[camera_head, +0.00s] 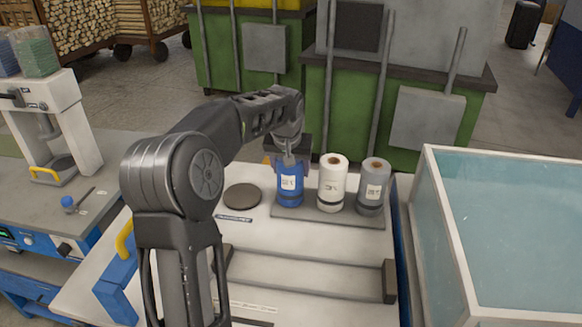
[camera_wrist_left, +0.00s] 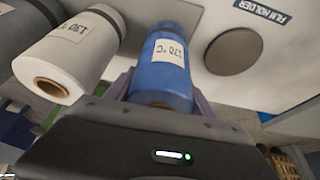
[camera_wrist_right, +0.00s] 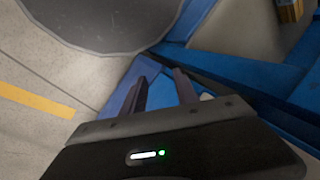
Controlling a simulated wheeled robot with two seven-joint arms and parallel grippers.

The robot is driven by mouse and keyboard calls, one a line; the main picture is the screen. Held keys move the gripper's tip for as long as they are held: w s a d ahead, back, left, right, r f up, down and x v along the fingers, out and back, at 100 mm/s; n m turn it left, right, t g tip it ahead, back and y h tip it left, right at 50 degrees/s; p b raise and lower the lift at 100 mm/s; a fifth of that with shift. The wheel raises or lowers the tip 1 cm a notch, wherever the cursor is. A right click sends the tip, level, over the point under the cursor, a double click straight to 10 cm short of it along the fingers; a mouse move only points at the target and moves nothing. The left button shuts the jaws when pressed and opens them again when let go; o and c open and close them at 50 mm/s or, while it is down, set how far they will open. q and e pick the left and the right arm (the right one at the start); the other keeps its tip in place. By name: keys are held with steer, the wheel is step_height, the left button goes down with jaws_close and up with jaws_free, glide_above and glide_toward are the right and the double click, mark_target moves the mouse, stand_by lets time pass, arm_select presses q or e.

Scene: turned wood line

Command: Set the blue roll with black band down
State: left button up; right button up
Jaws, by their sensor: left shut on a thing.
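The blue roll with a black band (camera_head: 290,190) is upright at the left end of a grey strip tray (camera_head: 330,219). My left gripper (camera_head: 288,158) is shut on its upper part. In the left wrist view the blue roll (camera_wrist_left: 165,65) sits between the fingers, its label reading 170 °C. I cannot tell whether its base touches the tray. A dark round disc (camera_head: 242,195) lies to its left, near a FILM HOLDER label (camera_wrist_left: 262,14). My right gripper (camera_wrist_right: 160,78) is outside the head view; its fingers are apart with nothing between them.
A white roll (camera_head: 332,185) stands close right of the blue roll, with a grey roll (camera_head: 373,187) beyond it. A clear-walled tank (camera_head: 440,235) is at the right. A long rack (camera_head: 310,272) lies in front. A press (camera_head: 60,125) stands at the left.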

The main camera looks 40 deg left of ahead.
arm_select(q)
steer(key=shift+f, duration=0.1)
steer(key=o, duration=1.6)
steer(key=shift+c, duration=0.2)
steer(key=v, duration=1.2)
steer(key=shift+b, duration=0.3)
